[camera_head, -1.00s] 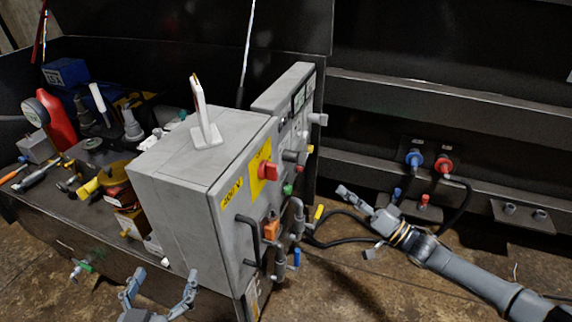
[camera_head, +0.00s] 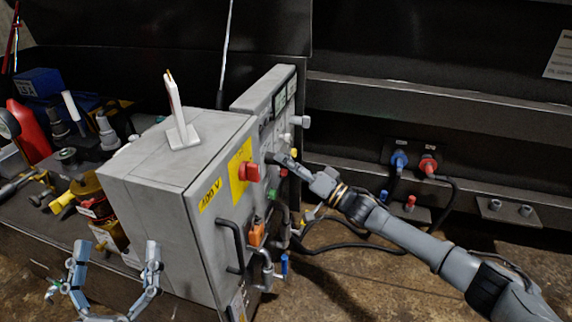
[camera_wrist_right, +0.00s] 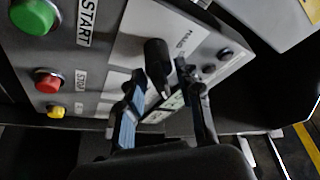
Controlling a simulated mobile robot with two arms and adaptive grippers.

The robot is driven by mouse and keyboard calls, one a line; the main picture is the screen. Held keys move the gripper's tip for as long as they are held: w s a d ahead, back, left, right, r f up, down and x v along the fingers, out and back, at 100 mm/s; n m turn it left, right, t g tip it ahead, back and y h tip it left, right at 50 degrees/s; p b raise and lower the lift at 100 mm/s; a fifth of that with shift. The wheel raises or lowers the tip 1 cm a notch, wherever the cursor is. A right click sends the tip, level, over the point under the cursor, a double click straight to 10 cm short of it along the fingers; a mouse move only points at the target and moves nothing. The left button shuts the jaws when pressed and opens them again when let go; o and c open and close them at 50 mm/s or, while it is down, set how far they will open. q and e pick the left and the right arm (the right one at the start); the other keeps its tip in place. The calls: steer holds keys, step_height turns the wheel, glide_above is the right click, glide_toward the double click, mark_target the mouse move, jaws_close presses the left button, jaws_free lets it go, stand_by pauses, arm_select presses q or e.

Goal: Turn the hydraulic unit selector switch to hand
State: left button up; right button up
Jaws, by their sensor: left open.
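A black selector switch knob (camera_wrist_right: 155,62) sits on a light plate of the control panel in the right wrist view. Printing beside it is too small to read surely. My right gripper (camera_wrist_right: 162,72) is open, with one finger on each side of the knob. I cannot tell whether they touch it. In the head view my right gripper (camera_head: 284,163) is at the front face of the grey control cabinet (camera_head: 165,185) and covers the knob. My left gripper (camera_head: 116,248) is open and empty, left of the cabinet's lower part.
A green start button (camera_wrist_right: 35,15), a red stop button (camera_wrist_right: 47,80) and a yellow button (camera_wrist_right: 56,111) are beside the knob. A red rotary switch (camera_head: 249,172) and a black handle (camera_head: 233,247) stick out of the cabinet. Tools (camera_head: 60,165) crowd the left bench.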

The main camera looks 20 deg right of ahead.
steer(key=shift+w+a+r, duration=0.1)
steer(key=shift+w+a, duration=0.05)
steer(key=shift+w, duration=0.05)
jaws_close()
